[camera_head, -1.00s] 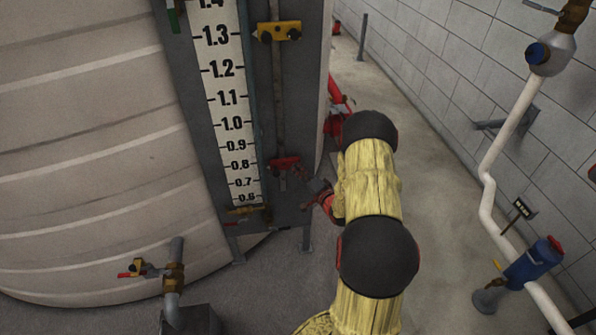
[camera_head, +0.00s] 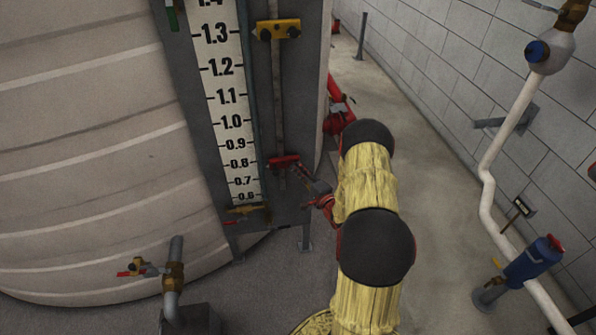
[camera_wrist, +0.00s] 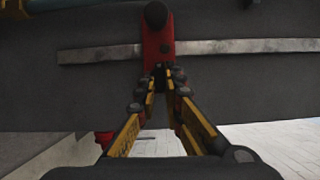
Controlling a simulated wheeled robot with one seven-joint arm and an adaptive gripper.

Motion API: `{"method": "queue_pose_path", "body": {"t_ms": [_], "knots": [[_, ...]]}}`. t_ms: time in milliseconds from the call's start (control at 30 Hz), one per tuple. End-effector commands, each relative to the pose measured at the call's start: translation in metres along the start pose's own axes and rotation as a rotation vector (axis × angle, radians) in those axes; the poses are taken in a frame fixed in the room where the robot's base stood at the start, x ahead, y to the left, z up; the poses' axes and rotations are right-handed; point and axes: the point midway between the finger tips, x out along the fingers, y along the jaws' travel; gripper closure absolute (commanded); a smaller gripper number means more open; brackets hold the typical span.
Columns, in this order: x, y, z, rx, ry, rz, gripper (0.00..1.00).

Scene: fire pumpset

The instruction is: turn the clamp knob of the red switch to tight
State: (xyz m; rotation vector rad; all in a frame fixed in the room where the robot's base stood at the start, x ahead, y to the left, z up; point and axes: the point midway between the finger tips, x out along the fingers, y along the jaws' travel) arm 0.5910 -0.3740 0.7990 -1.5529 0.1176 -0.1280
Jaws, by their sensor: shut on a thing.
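The red switch (camera_head: 283,161) sits low on the rod of the level gauge, near the 0.8 mark. In the wrist view the red switch (camera_wrist: 157,52) stands upright across a grey metal rod, with a dark round knob (camera_wrist: 155,15) at its far end. My gripper (camera_wrist: 163,76) has its two yellow fingers converging at the near end of the switch, closed on a small dark part there that I take as the clamp knob. The fingertips largely hide this part. In the head view my gripper (camera_head: 304,176) reaches the switch from the lower right.
A yellow switch (camera_head: 279,30) is higher on the same rod. The numbered scale (camera_head: 228,110) and tank (camera_head: 90,150) are on the left. A brass valve (camera_head: 138,267) is at lower left. White pipe (camera_head: 488,180) runs along the right wall.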

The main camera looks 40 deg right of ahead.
Motion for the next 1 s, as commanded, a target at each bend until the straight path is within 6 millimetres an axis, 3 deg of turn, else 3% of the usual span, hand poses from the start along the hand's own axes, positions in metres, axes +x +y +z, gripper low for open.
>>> {"method": "queue_pose_path", "body": {"t_ms": [167,200,500,833,1000], "knots": [[0.000,-0.001,-0.002,-0.001,0.003,-0.001,1.00],[0.000,-0.001,-0.002,-0.001,0.003,-0.001,0.89],[0.000,0.000,-0.001,-0.001,0.001,0.000,0.73],[-0.003,0.000,-0.001,-0.001,0.002,0.000,0.73],[-0.024,0.000,-0.001,0.000,0.004,0.002,0.73]]}}
